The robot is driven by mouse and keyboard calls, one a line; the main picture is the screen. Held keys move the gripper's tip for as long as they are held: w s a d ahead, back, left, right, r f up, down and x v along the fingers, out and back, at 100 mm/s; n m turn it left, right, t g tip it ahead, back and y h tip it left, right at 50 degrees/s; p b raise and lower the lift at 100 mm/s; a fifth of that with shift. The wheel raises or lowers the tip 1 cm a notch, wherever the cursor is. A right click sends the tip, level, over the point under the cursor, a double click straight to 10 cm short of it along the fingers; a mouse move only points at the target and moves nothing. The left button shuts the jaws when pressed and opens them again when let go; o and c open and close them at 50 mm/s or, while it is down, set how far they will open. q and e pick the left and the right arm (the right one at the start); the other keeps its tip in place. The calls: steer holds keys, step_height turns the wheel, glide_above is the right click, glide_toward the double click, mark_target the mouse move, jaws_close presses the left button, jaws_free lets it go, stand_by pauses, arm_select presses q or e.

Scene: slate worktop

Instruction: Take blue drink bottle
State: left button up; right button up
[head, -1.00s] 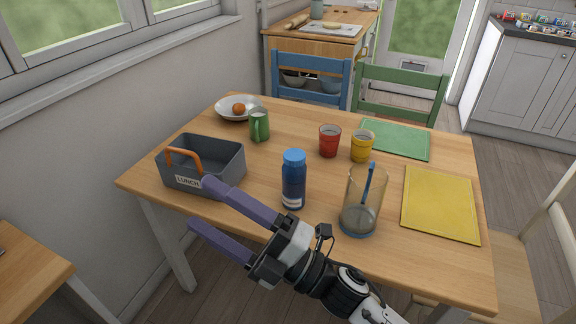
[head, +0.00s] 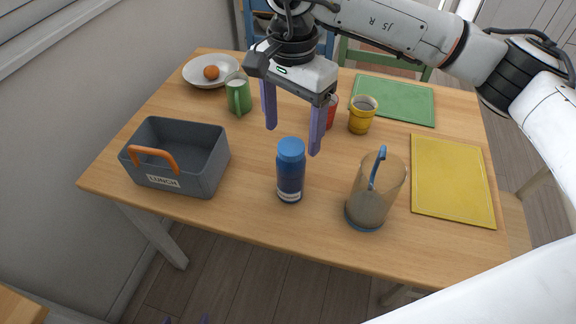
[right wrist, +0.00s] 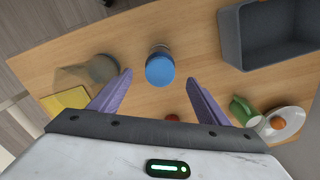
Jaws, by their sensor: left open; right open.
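The blue drink bottle (head: 291,172) stands upright near the front edge of the wooden table, with a lighter blue cap and a pale label band low down. My right gripper (head: 293,140) comes in from above, open and empty, its purple fingers pointing down just over and behind the cap. In the right wrist view the bottle's cap (right wrist: 160,70) lies ahead between the two open fingertips (right wrist: 160,77), touching neither. Only two purple fingertips of my left gripper (head: 186,320) show at the bottom edge of the head view, spread apart.
A grey lunch box (head: 203,160) is at left.

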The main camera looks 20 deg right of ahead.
mark_target(292, 146)
step_height(292, 146, down, 4)
steer(key=shift+s+r, duration=0.1)
steer(key=shift+s, duration=0.05)
step_height(292, 146, down, 4)
steer(key=shift+a+f+p, duration=0.1)
steer(key=shift+f+p, duration=0.1)
steer(key=shift+p, duration=0.55)
steer(key=shift+f, duration=0.65)
steer(key=c, duration=1.4)
steer(key=shift+r, duration=0.1)
